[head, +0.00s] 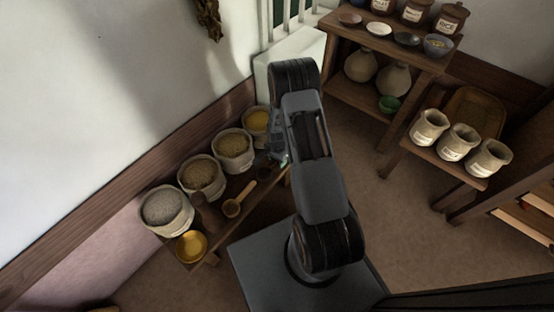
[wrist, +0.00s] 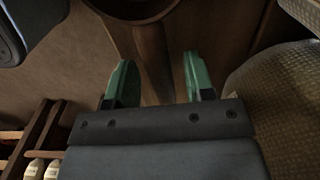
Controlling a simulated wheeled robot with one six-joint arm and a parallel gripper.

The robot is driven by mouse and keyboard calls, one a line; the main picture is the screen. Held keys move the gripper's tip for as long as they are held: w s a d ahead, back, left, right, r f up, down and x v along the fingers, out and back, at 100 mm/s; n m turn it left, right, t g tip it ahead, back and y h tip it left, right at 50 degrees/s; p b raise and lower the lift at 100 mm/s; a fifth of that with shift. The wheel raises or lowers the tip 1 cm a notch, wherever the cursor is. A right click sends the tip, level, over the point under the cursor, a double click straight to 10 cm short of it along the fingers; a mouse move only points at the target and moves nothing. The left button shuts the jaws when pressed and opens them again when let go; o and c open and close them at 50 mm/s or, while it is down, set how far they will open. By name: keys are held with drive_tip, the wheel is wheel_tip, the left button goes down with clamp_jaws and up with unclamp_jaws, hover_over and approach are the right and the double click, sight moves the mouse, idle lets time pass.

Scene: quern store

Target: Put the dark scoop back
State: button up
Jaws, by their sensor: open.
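A dark brown tool (head: 208,216), perhaps the dark scoop, lies on the low bench beside the grey-filled sack. A lighter wooden scoop (head: 232,208) lies right of it, its handle towards my gripper. My gripper (head: 280,161) is low over the bench by the far sacks, partly hidden by my arm. In the wrist view my gripper (wrist: 155,82) is open, its green fingers apart. A brown handle (wrist: 152,50) runs between or beyond them, up to a rounded brown bowl (wrist: 130,8) at the top edge. I cannot tell which scoop this is, or whether the fingers touch it.
Several sacks (head: 203,177) line the wall on the low bench (head: 228,233), with a yellow bowl (head: 191,246) at its near end. A woven sack (wrist: 285,85) stands close right of my fingers. A shelf (head: 385,47) and a jar stand (head: 432,160) are to the right.

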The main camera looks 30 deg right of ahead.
wheel_tip(320, 180, up, 11)
drive_tip(key=p, duration=0.4)
wheel_tip(320, 180, up, 10)
drive_tip(key=n, duration=0.3)
hover_over(273, 162)
drive_tip(key=s+a+r+n+t, duration=0.1)
drive_tip(key=s+a+r+n, duration=0.2)
drive_tip(key=s+r+n, duration=0.2)
drive_tip(key=s+a+r+n+t, duration=0.1)
drive_tip(key=s+a+r+n, duration=0.3)
drive_tip(key=s+r, duration=0.6)
wheel_tip(273, 162, up, 3)
drive_tip(key=shift+n+t, duration=0.4)
drive_tip(key=shift+n, duration=0.1)
drive_tip(key=shift+a, duration=0.1)
